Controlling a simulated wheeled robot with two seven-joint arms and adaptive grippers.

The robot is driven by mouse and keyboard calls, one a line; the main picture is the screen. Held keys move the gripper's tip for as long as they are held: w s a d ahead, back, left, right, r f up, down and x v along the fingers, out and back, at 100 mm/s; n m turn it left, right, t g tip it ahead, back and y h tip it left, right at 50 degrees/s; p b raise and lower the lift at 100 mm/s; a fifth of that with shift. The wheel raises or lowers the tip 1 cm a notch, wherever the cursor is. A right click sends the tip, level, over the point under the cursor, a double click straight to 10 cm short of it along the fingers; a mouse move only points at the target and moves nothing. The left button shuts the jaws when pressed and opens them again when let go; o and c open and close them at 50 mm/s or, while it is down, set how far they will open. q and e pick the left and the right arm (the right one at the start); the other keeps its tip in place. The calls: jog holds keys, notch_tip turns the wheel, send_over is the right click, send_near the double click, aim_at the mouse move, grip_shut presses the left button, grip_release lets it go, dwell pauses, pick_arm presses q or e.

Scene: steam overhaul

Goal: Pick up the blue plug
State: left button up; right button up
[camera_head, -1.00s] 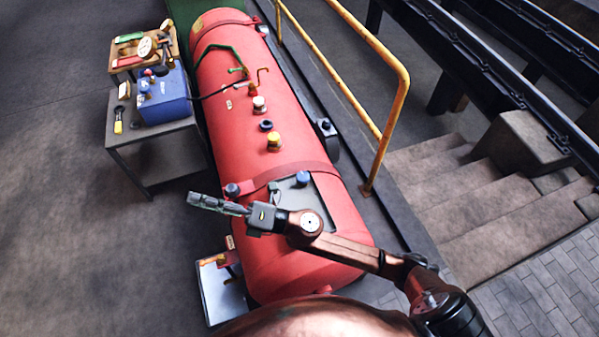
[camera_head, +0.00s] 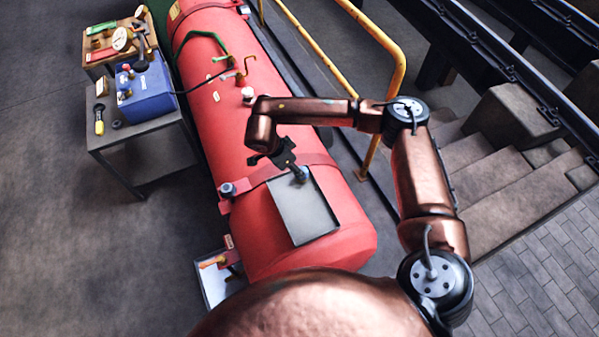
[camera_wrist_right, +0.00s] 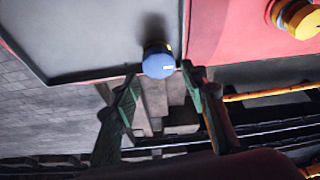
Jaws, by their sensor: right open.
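The blue plug (camera_head: 301,174) stands upright at the far edge of a grey tray (camera_head: 304,212) on top of the red tank (camera_head: 255,235). In the right wrist view the round blue top of the plug (camera_wrist_right: 158,64) shows between the fingertips. My right gripper (camera_head: 289,160) is over the tank, close to the plug, and partly hides it. In the wrist view the two green-grey fingers of this gripper (camera_wrist_right: 160,76) are apart, one on each side of the plug, with nothing held. Contact cannot be told. My left gripper is out of view.
Another blue-topped fitting (camera_head: 228,189) sits at the tank's left side. A yellow-and-red fitting (camera_wrist_right: 298,17) is at upper right in the wrist view. A cart with a blue box (camera_head: 150,95) stands left. A yellow railing (camera_head: 385,40) runs along the right.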

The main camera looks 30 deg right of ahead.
jog(key=b+x, duration=0.1)
jog(key=x, duration=0.6)
jog(key=shift+f, duration=0.15)
jog(key=c, duration=0.9)
jog(key=shift+c, duration=0.2)
